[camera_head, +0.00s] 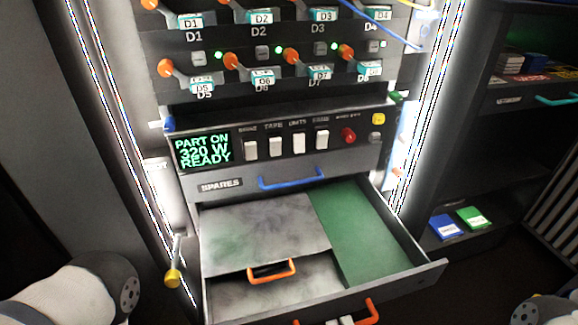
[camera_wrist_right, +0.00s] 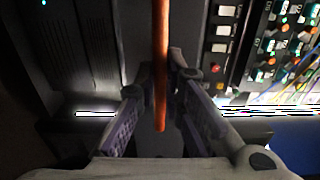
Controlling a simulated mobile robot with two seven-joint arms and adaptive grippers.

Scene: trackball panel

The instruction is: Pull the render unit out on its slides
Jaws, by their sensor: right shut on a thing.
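The drawer-like unit (camera_head: 425,277), which I take to be the render unit, stands out from the rack below the spares drawer. Its open top shows a grey mottled cover (camera_head: 265,228) with a small orange handle (camera_head: 272,271), and a green board (camera_head: 365,235). An orange front handle (camera_head: 371,313) shows at the bottom edge, partly cut off. In the right wrist view, an orange bar (camera_wrist_right: 160,60) runs between the fingers of my right gripper (camera_wrist_right: 160,84), which is shut on it. Only bits of this gripper show in the head view. My left gripper is out of view.
The spares drawer (camera_head: 222,186) with a blue handle (camera_head: 291,179) is shut above the unit. A switch panel (camera_head: 290,140) with a green-lit display (camera_head: 203,149) sits higher. A yellow-tipped lever (camera_head: 173,277) stands left. Dark shelves (camera_head: 500,115) stand right.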

